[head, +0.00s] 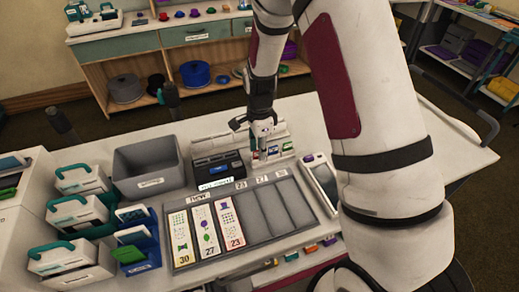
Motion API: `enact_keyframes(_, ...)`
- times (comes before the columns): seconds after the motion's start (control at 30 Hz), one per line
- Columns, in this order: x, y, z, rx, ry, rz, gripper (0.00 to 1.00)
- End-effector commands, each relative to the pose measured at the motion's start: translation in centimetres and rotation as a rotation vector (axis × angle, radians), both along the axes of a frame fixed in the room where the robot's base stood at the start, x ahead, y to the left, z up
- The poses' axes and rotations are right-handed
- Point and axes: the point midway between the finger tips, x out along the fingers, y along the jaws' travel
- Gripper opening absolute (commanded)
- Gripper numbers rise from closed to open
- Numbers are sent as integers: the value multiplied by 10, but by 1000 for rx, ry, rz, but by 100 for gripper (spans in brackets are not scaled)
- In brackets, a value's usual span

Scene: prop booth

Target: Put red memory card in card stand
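My gripper (259,137) points down at the back middle of the table, over a grey holder with small coloured cards. One of these cards, with a red patch (287,147), looks like the red memory card, at the holder's right end beside green and blue ones. It is small, so I cannot be sure. The gripper is just left of it; its fingertips are small and partly merged with the holder, so whether they grip anything is unclear. Which item is the card stand is unclear; the grey holder (284,133) with the small cards may be it.
A slotted grey board (282,208) with tall numbered cards lies in front. A dark box (218,166) stands left of the gripper, then a grey bin (148,183) and several teal-handled cases. A white handheld device (320,182) lies right of the board.

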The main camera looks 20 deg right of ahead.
Motion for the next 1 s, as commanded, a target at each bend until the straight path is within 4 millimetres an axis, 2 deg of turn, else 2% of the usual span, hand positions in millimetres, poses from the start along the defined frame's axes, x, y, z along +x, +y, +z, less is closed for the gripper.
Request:
enact_keyframes(0.3,1,1,62,1,-6,1,28)
enact_keyframes(0.5,1,1,95,1,-4,1,28)
enact_keyframes(0.7,0,0,110,0,-2,0,28)
enact_keyframes(1.0,0,0,112,0,0,0,28)
